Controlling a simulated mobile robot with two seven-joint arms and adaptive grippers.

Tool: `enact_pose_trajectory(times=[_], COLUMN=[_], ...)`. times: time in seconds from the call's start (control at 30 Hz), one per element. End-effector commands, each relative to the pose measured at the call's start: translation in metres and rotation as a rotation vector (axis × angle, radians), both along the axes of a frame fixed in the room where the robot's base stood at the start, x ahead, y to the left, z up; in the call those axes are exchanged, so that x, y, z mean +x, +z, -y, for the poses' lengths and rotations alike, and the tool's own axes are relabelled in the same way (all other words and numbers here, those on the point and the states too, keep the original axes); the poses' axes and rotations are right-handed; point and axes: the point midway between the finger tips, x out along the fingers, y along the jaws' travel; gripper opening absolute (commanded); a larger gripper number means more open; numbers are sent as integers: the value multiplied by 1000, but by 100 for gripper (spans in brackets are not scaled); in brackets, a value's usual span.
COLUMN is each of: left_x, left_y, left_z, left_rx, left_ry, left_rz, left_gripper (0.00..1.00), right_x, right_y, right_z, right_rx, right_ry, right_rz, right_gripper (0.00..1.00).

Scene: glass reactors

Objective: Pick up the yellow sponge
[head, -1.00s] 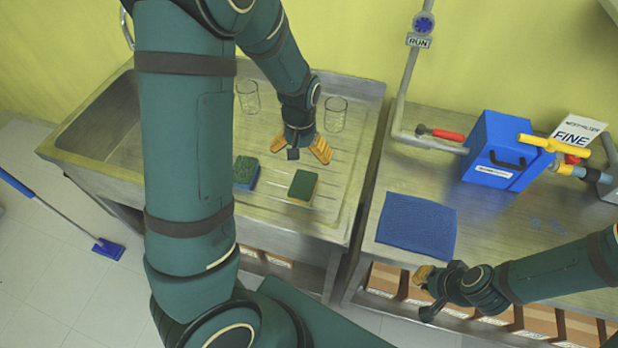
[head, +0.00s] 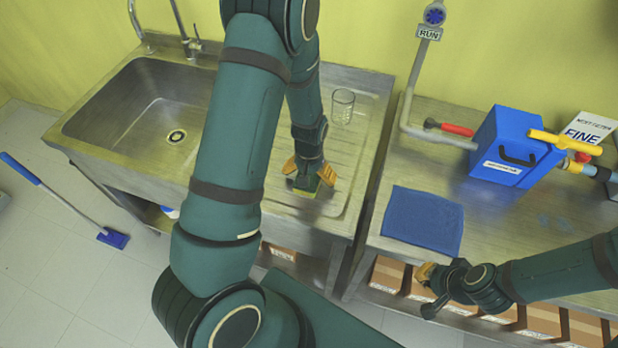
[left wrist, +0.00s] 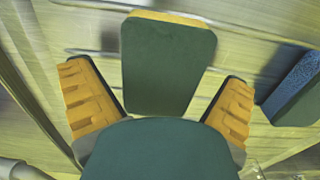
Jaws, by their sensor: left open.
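The yellow sponge (left wrist: 168,62) has a dark green scouring top and a yellow side, and lies on the ribbed drainboard. In the left wrist view it sits between the orange fingers of my left gripper (left wrist: 158,102), which are open with gaps on both sides. In the head view my left gripper (head: 308,171) is right above the sponge (head: 303,189) and partly hides it. My right gripper (head: 428,290) is near the front edge of the right table; its opening is unclear.
A blue sponge with a green top (left wrist: 296,90) lies beside the yellow one, hidden behind my arm in the head view. A glass beaker (head: 342,107) stands behind on the drainboard. The sink basin (head: 140,105) is at left; a blue cloth (head: 422,220) lies on the right table.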

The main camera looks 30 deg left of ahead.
Motion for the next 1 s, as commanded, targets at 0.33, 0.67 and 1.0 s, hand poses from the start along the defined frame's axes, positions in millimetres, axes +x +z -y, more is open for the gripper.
enact_pose_trajectory(times=[0.33, 0.67, 1.0], left_x=[0, 0, 1], left_y=[-2, -2, 29], left_z=[0, 0, 0], left_rx=[0, 0, 0], left_ry=[0, 0, -1], left_rz=[0, 0, 4], left_gripper=[72, 55, 54], right_x=[0, 0, 0], right_y=[0, 0, 3], right_z=[0, 0, 0], right_rx=[0, 0, 0], right_ry=[0, 0, 0], right_rz=[0, 0, 0], right_gripper=[0, 0, 0])
